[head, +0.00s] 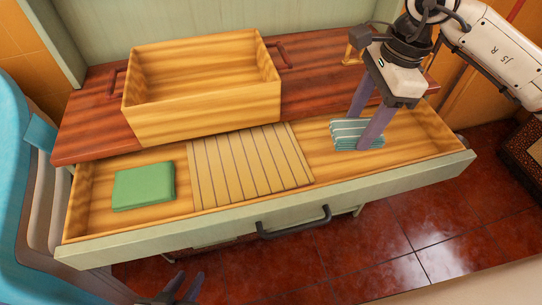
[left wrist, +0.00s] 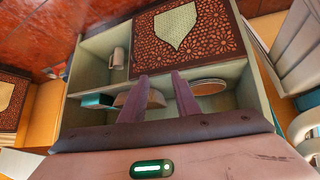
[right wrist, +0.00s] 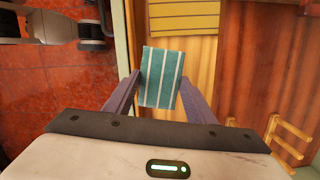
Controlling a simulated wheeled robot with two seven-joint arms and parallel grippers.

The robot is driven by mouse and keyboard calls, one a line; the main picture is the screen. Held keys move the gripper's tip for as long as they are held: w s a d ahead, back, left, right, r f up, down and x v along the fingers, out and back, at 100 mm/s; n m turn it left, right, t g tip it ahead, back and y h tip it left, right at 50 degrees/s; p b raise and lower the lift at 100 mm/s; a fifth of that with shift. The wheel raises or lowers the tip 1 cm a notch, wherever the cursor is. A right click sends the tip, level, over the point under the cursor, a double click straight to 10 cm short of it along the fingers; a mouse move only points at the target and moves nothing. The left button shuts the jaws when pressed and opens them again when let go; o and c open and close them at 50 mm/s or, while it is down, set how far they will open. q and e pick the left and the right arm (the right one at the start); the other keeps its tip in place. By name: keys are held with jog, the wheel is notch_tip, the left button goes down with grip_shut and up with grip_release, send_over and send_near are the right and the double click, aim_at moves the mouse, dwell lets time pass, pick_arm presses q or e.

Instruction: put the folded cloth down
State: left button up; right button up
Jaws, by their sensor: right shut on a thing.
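A folded teal cloth with white stripes (head: 356,134) is at the right end of the open drawer (head: 225,223). My right gripper (head: 362,140) points down into the drawer with its fingers on either side of this cloth, shut on it. The right wrist view shows the striped cloth (right wrist: 161,78) between the fingertips. I cannot tell whether its underside touches the drawer floor. A folded green cloth (head: 143,186) lies at the drawer's left end. My left gripper (head: 183,288) is low at the front, away from the drawer, with its fingers apart and nothing between them.
A slatted wooden panel (head: 248,167) lies in the middle of the drawer. An empty wooden box (head: 203,117) stands on the red-brown top (head: 84,120) behind it. The drawer's front has a dark handle (head: 293,223). Bare drawer floor shows right of the striped cloth.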

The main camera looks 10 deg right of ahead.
jog(key=w+d+f+m+t+h+b, duration=0.2)
jog(key=w+d+m, duration=0.3)
jog(key=m, duration=1.1)
jog(key=f, duration=0.6)
jog(key=s+d+f, duration=0.1)
jog(key=f, duration=0.2)
jog(key=shift+f, duration=0.25)
jog(key=shift+f+b, duration=0.2)
jog(key=shift+b, duration=0.1)
jog(key=o, duration=1)
jog(key=shift+r, duration=0.1)
jog(key=shift+o, duration=0.2)
notch_tip(320, 180, up, 12)
jog(key=s+p, duration=0.1)
jog(key=shift+s, duration=0.4)
